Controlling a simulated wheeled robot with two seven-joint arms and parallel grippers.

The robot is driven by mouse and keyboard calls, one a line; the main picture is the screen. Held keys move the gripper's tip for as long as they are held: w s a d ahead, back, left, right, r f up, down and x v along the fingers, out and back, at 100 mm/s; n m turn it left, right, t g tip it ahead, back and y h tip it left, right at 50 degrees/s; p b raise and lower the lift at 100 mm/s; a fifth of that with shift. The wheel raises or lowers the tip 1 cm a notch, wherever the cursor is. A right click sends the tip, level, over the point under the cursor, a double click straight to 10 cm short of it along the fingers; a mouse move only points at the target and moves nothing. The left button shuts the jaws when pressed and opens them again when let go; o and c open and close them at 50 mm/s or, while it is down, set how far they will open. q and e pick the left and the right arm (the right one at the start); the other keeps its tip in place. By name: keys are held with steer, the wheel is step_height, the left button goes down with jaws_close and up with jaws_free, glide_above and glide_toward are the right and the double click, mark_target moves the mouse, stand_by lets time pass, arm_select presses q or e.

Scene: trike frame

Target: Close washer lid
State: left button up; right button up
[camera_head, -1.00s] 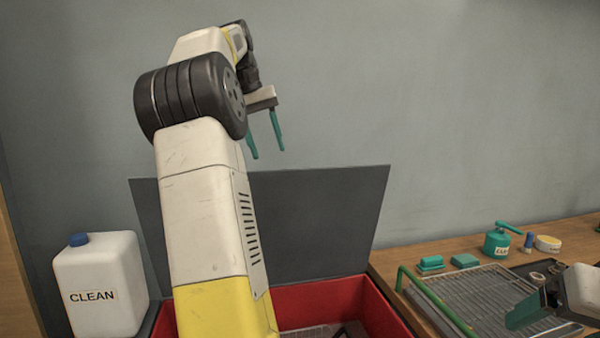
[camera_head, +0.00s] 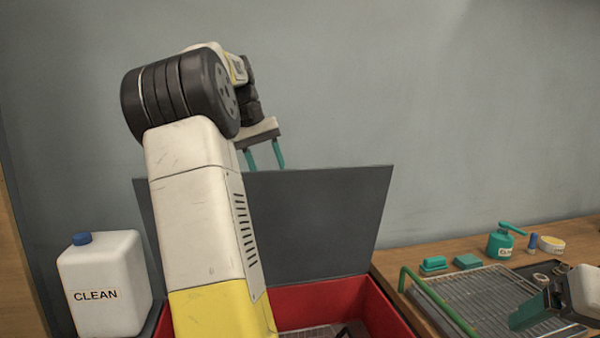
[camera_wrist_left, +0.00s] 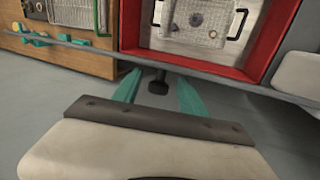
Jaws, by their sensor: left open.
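The washer is a red open box (camera_head: 330,302). Its dark grey lid (camera_head: 325,220) stands raised at the back. My left gripper (camera_head: 265,164) is open and empty, pointing down at the lid's top edge; its fingertips seem to pass behind that edge. In the left wrist view, the teal fingers (camera_wrist_left: 158,82) are spread apart below a thin grey strip that looks like the lid's edge (camera_wrist_left: 230,80). The red washer rim (camera_wrist_left: 268,48) and its pale inside show beyond. My right gripper (camera_head: 528,310) is over the rack at right; its opening is unclear.
A white CLEAN jug (camera_head: 105,285) stands left of the washer. On the wooden bench at right are a wire rack (camera_head: 480,290) with a green handle, a teal can (camera_head: 500,243) and small teal blocks (camera_head: 467,261). A grey wall stands behind.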

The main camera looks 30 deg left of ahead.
arm_select(q)
jaws_close()
stand_by(1.4)
